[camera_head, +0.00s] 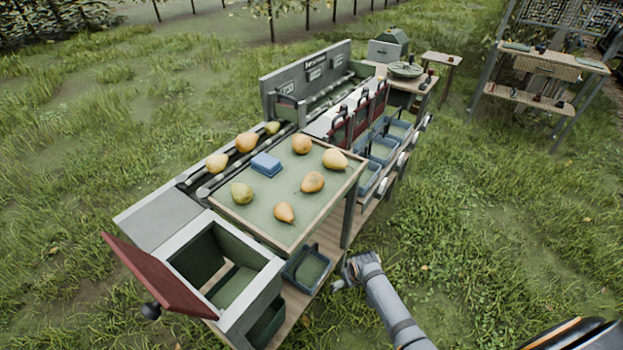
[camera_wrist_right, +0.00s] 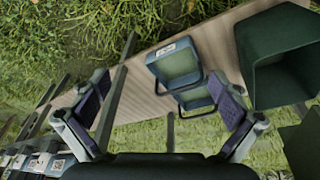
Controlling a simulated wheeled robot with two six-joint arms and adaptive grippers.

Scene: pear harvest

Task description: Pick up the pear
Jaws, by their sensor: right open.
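Several pears lie on the green-topped sorting tray (camera_head: 262,213). An orange pear (camera_head: 284,212) is nearest its front corner, with another orange pear (camera_head: 312,182) behind it and a greenish pear (camera_head: 241,193) to the left. More pears (camera_head: 335,159) lie toward the back and along the rollers. My right gripper (camera_head: 345,277) is low beside the front right of the bench, below the tray and apart from every pear. In the right wrist view my right gripper (camera_wrist_right: 165,115) is open and empty, with no pear in sight. My left gripper is not in view.
A blue block (camera_head: 266,164) lies on the tray. An open bin with a red lid (camera_head: 143,277) stands at the front left. Blue-green crates (camera_head: 308,268) sit below the tray; one crate (camera_wrist_right: 175,65) shows beyond my right fingers.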

